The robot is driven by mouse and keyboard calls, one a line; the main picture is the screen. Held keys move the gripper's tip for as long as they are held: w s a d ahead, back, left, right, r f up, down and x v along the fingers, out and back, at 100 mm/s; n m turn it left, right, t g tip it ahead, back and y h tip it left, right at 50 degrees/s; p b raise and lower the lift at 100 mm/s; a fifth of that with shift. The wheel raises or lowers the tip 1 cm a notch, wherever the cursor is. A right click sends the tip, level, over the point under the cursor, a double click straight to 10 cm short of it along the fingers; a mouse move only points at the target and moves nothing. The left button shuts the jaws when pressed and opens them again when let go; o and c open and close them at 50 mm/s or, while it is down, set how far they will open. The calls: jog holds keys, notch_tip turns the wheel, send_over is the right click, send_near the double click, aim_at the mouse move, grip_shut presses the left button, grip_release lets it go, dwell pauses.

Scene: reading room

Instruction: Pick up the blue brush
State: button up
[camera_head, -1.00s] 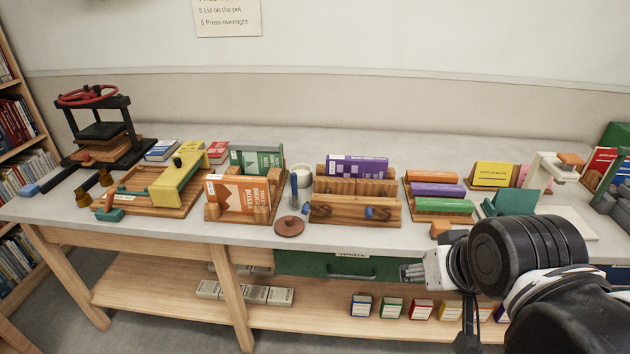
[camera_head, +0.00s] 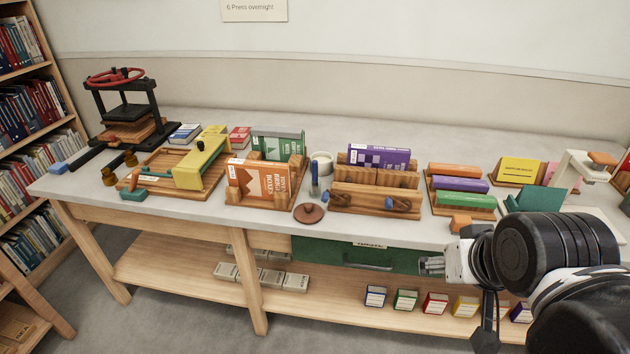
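A slim blue upright thing (camera_head: 315,178), which looks like the blue brush, stands on the bench in front of the white pot (camera_head: 322,163). Its lower end and bristles are too small to make out. My gripper (camera_head: 431,265) is in front of the bench edge, below the bench top and to the right of the brush, well apart from it. It points left. Its fingers are too small to tell whether they are open or shut.
A round brown lid (camera_head: 309,213) lies in front of the brush. An orange book in a wooden holder (camera_head: 263,180) stands close on the left, a wooden rack (camera_head: 376,201) close on the right. A green drawer (camera_head: 320,250) is under the bench.

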jog(key=shift+r, duration=0.1)
jog(key=shift+c, duration=0.3)
jog(key=w+a+r+n+g+p, duration=0.1)
jog(key=w+a+r+n, duration=0.25)
jog(key=w, duration=0.45)
jog(key=w+a+r+n+g+p, duration=0.1)
jog(key=w+a+r+n, duration=0.2)
jog(key=w, duration=0.4)
jog(key=w+a+r+n+g+p, duration=0.2)
jog(key=w+r+n, duration=0.25)
jog(key=w, duration=0.35)
jog(key=n+g+p, duration=0.3)
jog(key=n, duration=0.7)
send_over(314, 185)
jog(key=f, duration=1.9)
jog(key=shift+w+a+f, duration=0.15)
jog(key=shift+a+f, duration=0.05)
jog(key=shift+a, duration=0.15)
jog(key=f, duration=0.4)
jog(key=shift+w+d+f, duration=0.1)
jog(key=shift+w+d, duration=0.2)
jog(key=shift+d, duration=0.05)
jog(key=shift+f, duration=0.5)
grip_shut()
